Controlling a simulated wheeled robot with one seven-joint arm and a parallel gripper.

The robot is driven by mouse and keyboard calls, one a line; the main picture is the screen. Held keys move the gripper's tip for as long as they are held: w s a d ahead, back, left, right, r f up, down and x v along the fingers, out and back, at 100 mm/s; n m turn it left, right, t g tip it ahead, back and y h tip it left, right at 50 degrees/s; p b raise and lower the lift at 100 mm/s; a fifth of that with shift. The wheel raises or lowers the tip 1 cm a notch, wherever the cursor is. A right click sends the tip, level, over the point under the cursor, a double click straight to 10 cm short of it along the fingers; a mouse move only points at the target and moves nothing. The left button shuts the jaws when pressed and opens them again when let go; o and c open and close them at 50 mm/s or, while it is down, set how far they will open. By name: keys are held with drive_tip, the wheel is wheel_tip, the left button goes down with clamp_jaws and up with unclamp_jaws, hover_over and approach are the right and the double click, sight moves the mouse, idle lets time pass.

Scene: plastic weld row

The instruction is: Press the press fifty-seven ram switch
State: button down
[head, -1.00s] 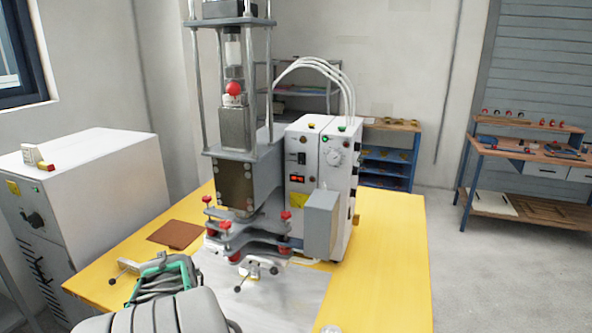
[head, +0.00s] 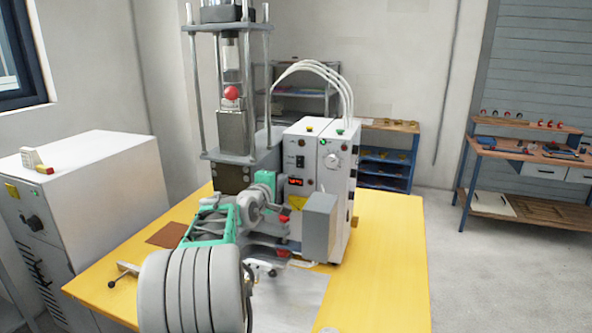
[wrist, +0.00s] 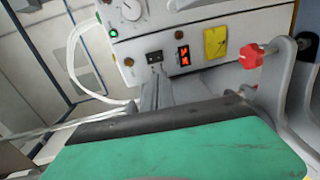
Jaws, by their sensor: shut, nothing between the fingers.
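The press (head: 235,130) is a tall grey column machine on a yellow table, with a white control box (head: 318,150) at its right. A black switch (head: 300,161) sits on the box's front, above a red-lit element (head: 295,181). In the wrist view the black switch (wrist: 154,57) is left of the red-lit element (wrist: 183,55). No label naming the ram switch is readable. My gripper (wrist: 157,92) is shut and empty, its narrow fingers pointing at the panel just below the black switch. Contact cannot be told. In the head view the fingertips are unclear near the box.
A yellow label (wrist: 215,42) and a red knob (wrist: 250,55) on a grey bracket lie right of my fingers in the wrist view. A grey box (head: 319,225) juts out at the panel's lower right. The table's right side (head: 385,260) is clear.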

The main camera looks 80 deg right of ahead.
sight(299, 166)
drive_tip(key=d+p, duration=0.1)
drive_tip(key=d, duration=0.3)
drive_tip(key=s+d+f+p, duration=0.1)
drive_tip(key=d+p, duration=0.1)
drive_tip(key=d, duration=0.2)
drive_tip(key=d+p, duration=0.1)
drive_tip(key=d, duration=0.4)
drive_tip(key=shift+s+d+f+p, duration=0.1)
drive_tip(key=shift+s+f+p, duration=0.05)
drive_tip(key=shift+f+p, duration=0.2)
drive_tip(key=shift+d, duration=0.2)
drive_tip(key=f+b, duration=0.1)
drive_tip(key=b, duration=0.1)
drive_tip(key=shift+d+h+b, duration=0.1)
drive_tip(key=shift+h+b, duration=0.2)
drive_tip(key=shift+b, duration=0.05)
drive_tip(key=shift+r, duration=0.5)
drive_tip(key=shift+a+f+b, duration=0.2)
drive_tip(key=shift+f+b, duration=0.15)
drive_tip(key=shift+b, duration=0.25)
drive_tip(key=a+b, duration=0.1)
drive_tip(key=a, duration=0.3)
drive_tip(key=w+a+b, duration=0.1)
drive_tip(key=a+b, duration=0.1)
drive_tip(key=a, duration=0.3)
drive_tip(key=a+f+b, duration=0.1)
drive_tip(key=a+b, duration=0.1)
drive_tip(key=a, duration=0.2)
drive_tip(key=shift+w+a, duration=0.15)
drive_tip(key=shift+a, duration=0.1)
